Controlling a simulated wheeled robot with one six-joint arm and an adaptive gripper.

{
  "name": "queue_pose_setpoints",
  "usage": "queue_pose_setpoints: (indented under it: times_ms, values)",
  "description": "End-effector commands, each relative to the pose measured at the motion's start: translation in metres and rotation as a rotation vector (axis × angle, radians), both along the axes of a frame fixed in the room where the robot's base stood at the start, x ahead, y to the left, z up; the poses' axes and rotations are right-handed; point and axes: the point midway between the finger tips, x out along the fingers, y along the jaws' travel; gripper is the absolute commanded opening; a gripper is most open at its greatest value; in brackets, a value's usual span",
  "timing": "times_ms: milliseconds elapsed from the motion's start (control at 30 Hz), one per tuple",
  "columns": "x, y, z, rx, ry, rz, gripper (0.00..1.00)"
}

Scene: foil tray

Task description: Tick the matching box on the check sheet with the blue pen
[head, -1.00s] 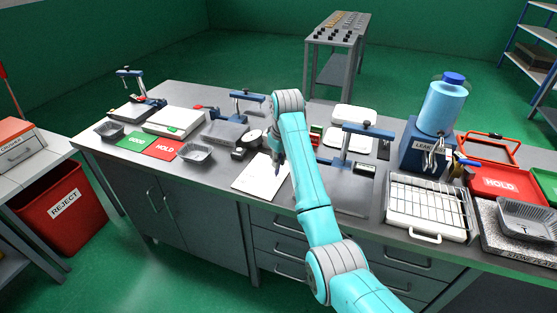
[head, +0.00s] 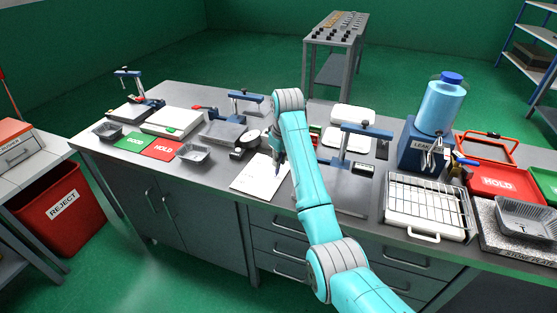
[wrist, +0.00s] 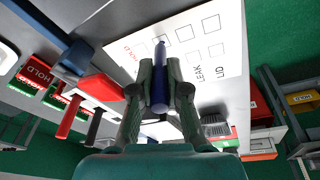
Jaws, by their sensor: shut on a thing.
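The check sheet (head: 257,182) lies on the bench in front of my arm. In the wrist view the sheet (wrist: 232,62) shows printed rows of empty boxes, with the words LEAK and LID readable and a red word that I cannot fully read. My gripper (wrist: 160,82) is shut on the blue pen (wrist: 160,75), which points away between the fingers. The pen's tip lies over the sheet near one box. I cannot tell whether the tip touches the paper. In the head view my gripper (head: 278,160) is over the sheet's right part and the pen is small.
Left of the sheet are a foil tray (head: 193,152), the red HOLD mat (head: 163,149) and the green GOOD mat (head: 133,142). A blue press (head: 352,148) stands right of my arm, then a wire rack (head: 426,202) and the LEAK station (head: 424,148).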

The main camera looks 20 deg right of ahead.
Motion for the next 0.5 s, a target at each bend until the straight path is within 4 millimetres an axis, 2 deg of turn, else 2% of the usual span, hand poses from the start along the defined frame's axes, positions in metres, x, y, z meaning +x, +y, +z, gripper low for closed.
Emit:
queue_pose_setpoints:
  times_ms: [500]
  values:
    - [0.0012, -0.005, -0.0005, -0.001, -0.001, -0.002, 0.0]
